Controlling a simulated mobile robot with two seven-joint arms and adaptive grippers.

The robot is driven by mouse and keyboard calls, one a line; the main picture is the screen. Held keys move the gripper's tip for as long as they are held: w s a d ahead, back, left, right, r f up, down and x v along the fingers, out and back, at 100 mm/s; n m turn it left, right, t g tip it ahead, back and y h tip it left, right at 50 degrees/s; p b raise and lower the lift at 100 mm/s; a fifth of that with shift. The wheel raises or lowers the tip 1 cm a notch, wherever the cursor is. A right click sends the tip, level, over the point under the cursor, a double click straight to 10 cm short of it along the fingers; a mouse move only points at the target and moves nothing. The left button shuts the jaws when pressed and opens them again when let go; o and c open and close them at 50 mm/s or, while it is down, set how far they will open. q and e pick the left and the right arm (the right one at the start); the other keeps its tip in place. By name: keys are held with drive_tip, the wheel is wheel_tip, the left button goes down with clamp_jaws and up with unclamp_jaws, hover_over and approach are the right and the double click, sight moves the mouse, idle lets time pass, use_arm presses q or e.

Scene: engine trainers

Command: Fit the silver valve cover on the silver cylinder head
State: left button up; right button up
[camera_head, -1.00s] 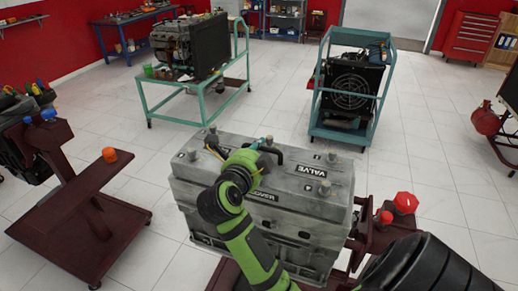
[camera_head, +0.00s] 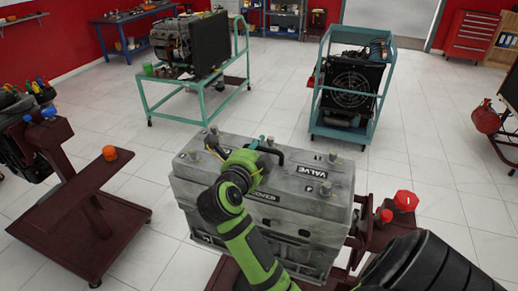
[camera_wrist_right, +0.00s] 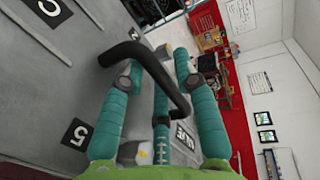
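The silver valve cover (camera_head: 330,200) is a wide grey block with VALVE and COVER labels, bolts and a black handle on top. It lies over the silver cylinder head (camera_head: 305,250), whose ribbed front shows below it; whether it is fully seated cannot be told. My right gripper (camera_head: 264,146) is at the handle from above, at the end of the green arm. In the right wrist view its teal fingers (camera_wrist_right: 163,85) stand around the black handle (camera_wrist_right: 150,68), apparently closed on it. The cover's underside is hidden. My left gripper is out of view.
A dark red stand (camera_head: 375,240) with red knobs is at the right of the block. Another dark red stand (camera_head: 85,200) with an orange cap is at left. Teal engine trolleys (camera_head: 215,85) stand behind. The tiled floor between is clear.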

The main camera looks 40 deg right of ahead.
drive_tip(key=shift+s+r, duration=0.1)
drive_tip(key=shift+r, duration=0.05)
drive_tip(key=shift+a+f, duration=0.15)
drive_tip(key=shift+f, duration=0.1)
drive_tip(key=v, duration=0.7)
drive_tip(key=shift+s+a+r, duration=0.15)
drive_tip(key=shift+r, duration=0.1)
drive_tip(key=shift+s+a, duration=0.15)
